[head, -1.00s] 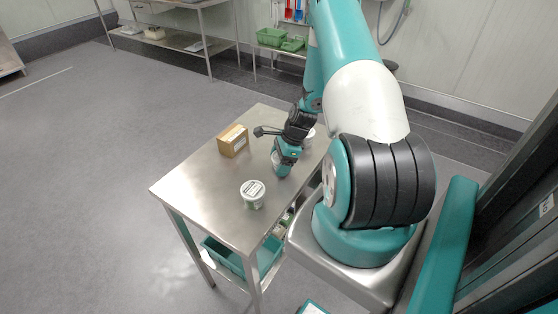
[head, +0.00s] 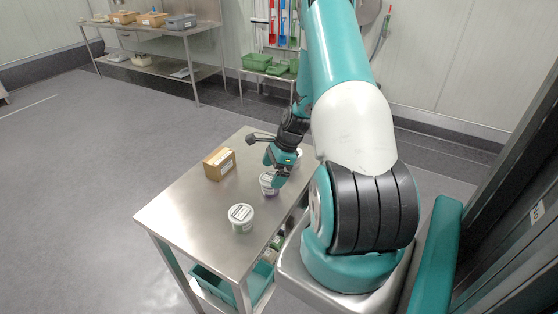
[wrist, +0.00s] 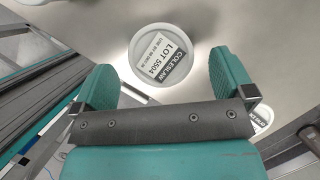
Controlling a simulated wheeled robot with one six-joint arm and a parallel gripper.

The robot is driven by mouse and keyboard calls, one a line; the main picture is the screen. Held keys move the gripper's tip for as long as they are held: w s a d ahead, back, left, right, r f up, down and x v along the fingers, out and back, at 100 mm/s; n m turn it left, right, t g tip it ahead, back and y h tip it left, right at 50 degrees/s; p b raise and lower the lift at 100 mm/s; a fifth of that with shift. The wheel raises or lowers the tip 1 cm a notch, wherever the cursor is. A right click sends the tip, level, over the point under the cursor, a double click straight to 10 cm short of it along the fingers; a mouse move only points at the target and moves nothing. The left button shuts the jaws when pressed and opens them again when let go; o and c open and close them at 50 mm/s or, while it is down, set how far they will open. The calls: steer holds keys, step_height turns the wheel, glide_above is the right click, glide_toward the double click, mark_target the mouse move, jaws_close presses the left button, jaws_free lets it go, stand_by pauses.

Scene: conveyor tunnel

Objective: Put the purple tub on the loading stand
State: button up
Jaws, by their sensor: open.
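The purple tub (head: 269,189) has a white labelled lid and a purple side. It stands upright on the steel table just below my gripper (head: 280,177). In the wrist view the round lid (wrist: 160,55), printed COLESLAW LOT 5504, shows beyond and between the two teal fingers of my gripper (wrist: 165,80). The fingers are open, with a gap on each side of the lid, and hold nothing. The tub's side is hidden from the wrist view. I cannot tell which surface is the loading stand.
Another white-lidded tub (head: 241,217) stands nearer on the table (head: 190,208). A third (head: 298,157) is partly behind my gripper. A cardboard box (head: 219,164) is at the table's left. A teal crate (head: 215,286) sits below. Shelving (head: 160,33) and green trays (head: 257,61) stand at the back.

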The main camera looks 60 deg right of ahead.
steer(key=b+v, duration=0.1)
steer(key=v, duration=0.5)
steer(key=shift+s+d+r, duration=0.1)
steer(key=shift+r, duration=0.4)
steer(key=w+a+r+n, duration=0.1)
steer(key=a+r+n, duration=0.45)
steer(key=a, duration=0.35)
steer(key=w+a+r+n+g, duration=0.1)
steer(key=w+a+r+n, duration=0.1)
steer(key=a+r+n, duration=0.35)
steer(key=w+a+r+n, duration=0.1)
steer(key=a+r+n, duration=0.4)
steer(key=a, duration=0.6)
steer(key=s+a+r+n+g, duration=0.1)
steer(key=s+a+r+n, duration=0.1)
steer(key=s+a+n, duration=0.6)
steer(key=s+a+r+n, duration=0.3)
steer(key=s+a+n, duration=0.5)
steer(key=n, duration=0.1)
steer(key=shift+r+g+y, duration=0.3)
steer(key=shift+g+y, duration=0.1)
